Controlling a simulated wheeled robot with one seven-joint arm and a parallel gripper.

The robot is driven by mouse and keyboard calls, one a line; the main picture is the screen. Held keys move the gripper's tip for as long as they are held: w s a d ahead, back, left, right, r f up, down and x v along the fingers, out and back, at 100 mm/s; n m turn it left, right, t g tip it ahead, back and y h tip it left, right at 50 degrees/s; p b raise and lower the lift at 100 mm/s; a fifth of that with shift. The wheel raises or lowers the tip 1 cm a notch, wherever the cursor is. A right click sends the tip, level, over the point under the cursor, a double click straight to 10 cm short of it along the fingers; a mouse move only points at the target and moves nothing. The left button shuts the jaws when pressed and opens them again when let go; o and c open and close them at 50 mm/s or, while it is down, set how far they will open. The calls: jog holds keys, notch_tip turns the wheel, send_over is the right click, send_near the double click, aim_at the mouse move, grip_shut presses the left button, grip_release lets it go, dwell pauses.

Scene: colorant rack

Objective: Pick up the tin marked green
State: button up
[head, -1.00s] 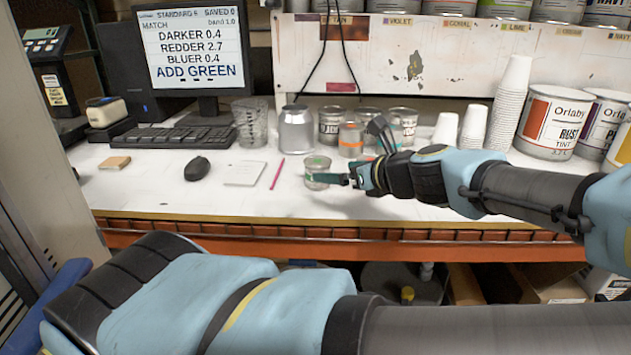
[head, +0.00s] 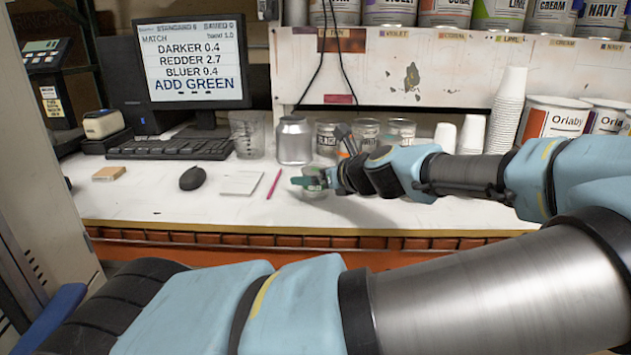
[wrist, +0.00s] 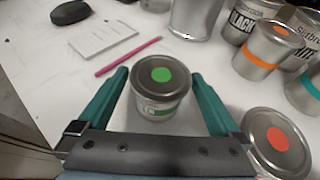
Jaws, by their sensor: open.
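The tin marked green (wrist: 161,88) is a small tin with a grey lid bearing a green dot and a pale label with green on it. It stands upright on the white counter, and in the head view the tin (head: 314,184) is partly hidden by my gripper. My gripper (wrist: 160,86) has green fingers, one on each side of the tin. The fingers are open, with a gap visible on both sides. In the head view my gripper (head: 309,181) is low over the counter at the tin.
A tin with a red-orange dot (wrist: 276,140) stands close by the right finger. A tin with an orange band (wrist: 268,50) and a tin lettered BLACK (wrist: 240,22) stand behind. A pink pencil (wrist: 128,56) and notepad (wrist: 102,37) lie to the left. The counter front (head: 200,212) is mostly clear.

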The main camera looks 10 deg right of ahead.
jog(key=shift+w+a+f, duration=0.15)
jog(key=shift+w, duration=0.1)
jog(key=shift+c, duration=0.2)
jog(key=c, duration=1.4)
